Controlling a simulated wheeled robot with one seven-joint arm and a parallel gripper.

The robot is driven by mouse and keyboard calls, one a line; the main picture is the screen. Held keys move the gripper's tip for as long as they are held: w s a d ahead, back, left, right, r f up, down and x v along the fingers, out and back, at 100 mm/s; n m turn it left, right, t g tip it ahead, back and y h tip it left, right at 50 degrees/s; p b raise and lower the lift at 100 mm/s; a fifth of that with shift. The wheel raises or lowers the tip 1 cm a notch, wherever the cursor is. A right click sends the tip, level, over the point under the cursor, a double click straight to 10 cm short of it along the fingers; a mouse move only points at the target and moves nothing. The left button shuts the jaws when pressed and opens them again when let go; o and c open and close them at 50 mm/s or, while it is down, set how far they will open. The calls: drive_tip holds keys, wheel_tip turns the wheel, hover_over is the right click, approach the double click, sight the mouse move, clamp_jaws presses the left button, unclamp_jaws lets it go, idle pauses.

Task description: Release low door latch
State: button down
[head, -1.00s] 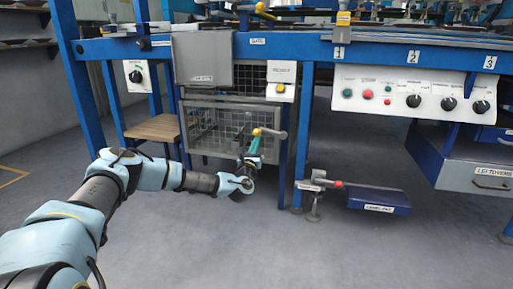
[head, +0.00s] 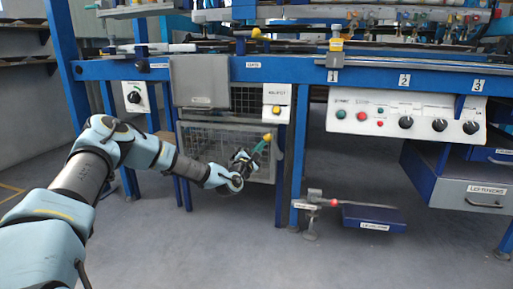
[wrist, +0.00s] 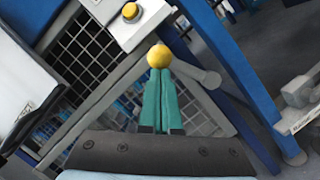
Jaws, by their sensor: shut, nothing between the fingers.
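The low door latch is a grey lever (wrist: 204,75) with a yellow ball knob (head: 267,137), mounted at the right side of the low mesh door (head: 205,141). In the wrist view the knob (wrist: 159,56) sits right at the tips of my gripper (wrist: 162,78). The teal fingers are shut with nothing between them. The lever slants down and right from the knob. In the head view my gripper (head: 261,146) is just below the knob and hides most of the lever. I cannot tell whether the tips touch the knob.
A yellow button (head: 276,110) on a white box is above the door. A blue post (head: 300,150) stands just right. A blue pedal (head: 373,217) is low on the floor at right. The floor in front is clear.

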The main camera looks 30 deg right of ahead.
sight(272, 141)
drive_tip(key=shift+s+d+r+m+g+p, duration=0.3)
drive_tip(key=shift+s+d+m+p, duration=0.2)
drive_tip(key=shift+m, duration=0.35)
drive_tip(key=shift+s+d+r+m+g+p, duration=0.15)
drive_tip(key=shift+s+d+r+m+p, duration=0.3)
drive_tip(key=shift+m, duration=0.35)
drive_tip(key=shift+s+d+r+m+g+p, duration=0.25)
drive_tip(key=shift+s+d+r+m+p, duration=0.15)
drive_tip(key=shift+d+m, duration=0.35)
drive_tip(key=shift+s+a, duration=0.1)
drive_tip(key=shift+s, duration=0.05)
drive_tip(key=shift+f, duration=0.1)
